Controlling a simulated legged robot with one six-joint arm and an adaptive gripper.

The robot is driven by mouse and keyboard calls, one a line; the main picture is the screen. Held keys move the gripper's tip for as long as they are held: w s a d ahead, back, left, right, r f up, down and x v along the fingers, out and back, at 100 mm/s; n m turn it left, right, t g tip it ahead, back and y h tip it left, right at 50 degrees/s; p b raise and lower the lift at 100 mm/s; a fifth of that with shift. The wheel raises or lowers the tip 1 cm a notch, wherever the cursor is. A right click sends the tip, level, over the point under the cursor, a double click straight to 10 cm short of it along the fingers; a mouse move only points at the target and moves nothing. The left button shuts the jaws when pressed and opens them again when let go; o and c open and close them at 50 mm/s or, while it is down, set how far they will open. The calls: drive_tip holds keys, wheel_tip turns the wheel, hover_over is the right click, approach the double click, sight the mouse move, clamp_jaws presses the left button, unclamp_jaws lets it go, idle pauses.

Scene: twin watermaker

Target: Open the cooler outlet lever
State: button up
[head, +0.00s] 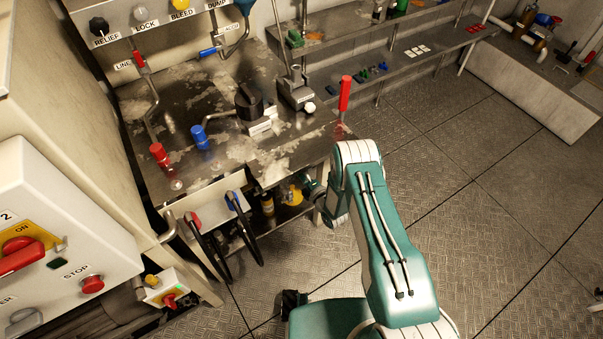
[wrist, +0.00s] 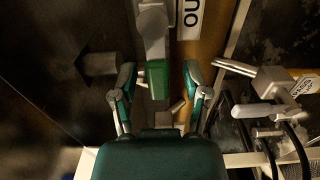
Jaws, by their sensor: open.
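In the wrist view, a lever with a green grip (wrist: 157,78) and a grey shank (wrist: 153,25) hangs between the fingers of my gripper (wrist: 160,82). The gripper is open, with one finger on each side of the green grip and a visible gap to each. A white label (wrist: 190,18) beside the shank shows a few large letters, cut off by the frame edge. I cannot tell from the wrist view how deep the grip sits between the fingers. In the head view, my arm reaches down beside the bench, and the lever and fingertips are hidden.
In the wrist view, grey fittings and dark hoses (wrist: 270,110) lie close right. The floor (head: 470,190) right is clear.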

drive_tip(key=shift+d, duration=0.15)
drive_tip(key=c, duration=0.8)
drive_tip(key=shift+a, duration=0.2)
clamp_jaws()
